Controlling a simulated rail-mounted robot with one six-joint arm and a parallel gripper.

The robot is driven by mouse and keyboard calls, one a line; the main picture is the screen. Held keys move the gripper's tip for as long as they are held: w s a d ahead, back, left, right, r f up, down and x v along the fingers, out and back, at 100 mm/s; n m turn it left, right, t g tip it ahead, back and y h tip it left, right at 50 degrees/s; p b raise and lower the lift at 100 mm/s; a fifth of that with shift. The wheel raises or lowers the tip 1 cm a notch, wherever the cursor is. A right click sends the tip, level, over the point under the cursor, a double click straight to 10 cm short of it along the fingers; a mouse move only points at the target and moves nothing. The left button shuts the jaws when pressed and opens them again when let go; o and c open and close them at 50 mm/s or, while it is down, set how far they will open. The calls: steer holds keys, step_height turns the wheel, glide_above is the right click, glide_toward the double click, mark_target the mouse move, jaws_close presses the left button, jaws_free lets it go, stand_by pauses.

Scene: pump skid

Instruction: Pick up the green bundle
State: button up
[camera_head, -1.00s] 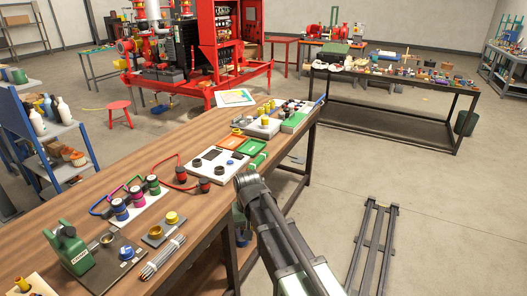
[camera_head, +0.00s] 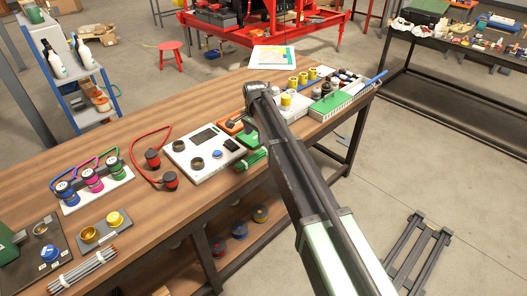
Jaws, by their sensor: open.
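The green bundle (camera_head: 251,160) lies at the front edge of the wooden workbench, just in front of the pale panel's right end. It looks like a short bunch of thin green strands. My arm passes close to its right side, apart from it in the picture. The far end of my arm is a dark joint above and beyond the bundle, over the bench. My gripper cannot be made out; it is hidden by the arm or out of the picture.
The wooden workbench (camera_head: 140,135) holds a pale panel (camera_head: 203,152), red-cabled plugs (camera_head: 153,159), coloured spools (camera_head: 92,180), a grey rod bundle (camera_head: 83,270) and a green-fronted tray (camera_head: 335,103). A blue shelf cart (camera_head: 75,75) stands behind left.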

mark_target(255, 155)
steer(key=f+b, duration=1.1)
steer(key=shift+s+a, duration=0.2)
steer(key=shift+s, duration=0.05)
steer(key=shift+r, duration=0.15)
steer(key=c, duration=0.9)
